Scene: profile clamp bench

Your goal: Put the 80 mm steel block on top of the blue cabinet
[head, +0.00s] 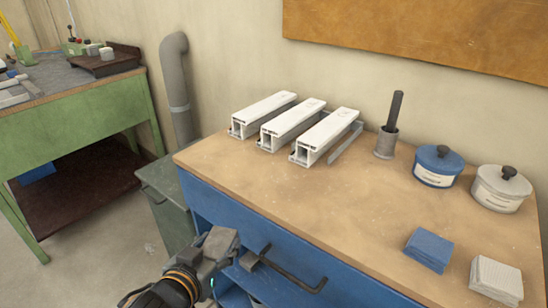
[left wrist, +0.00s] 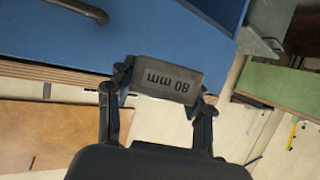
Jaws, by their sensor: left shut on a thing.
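The 80 mm steel block (left wrist: 168,82) is a small grey block marked "80 mm", which reads upside down in the left wrist view. My left gripper (left wrist: 163,95) is shut on it, one finger at each end. In the head view my left gripper (head: 222,256) is at the bottom, in front of the blue cabinet (head: 240,217) and below its top edge. The block is hard to tell from the gripper there. The cabinet has a wooden top (head: 300,205) and a dark bar handle (head: 297,276) on its front, just right of the gripper. My right gripper is not in view.
On the cabinet top stand white profiles (head: 292,126), a grey cup with a dark rod (head: 386,142), a blue pot (head: 438,165), a white pot (head: 500,187), a blue cloth stack (head: 428,250) and a white one (head: 496,279). The front left of the top is clear.

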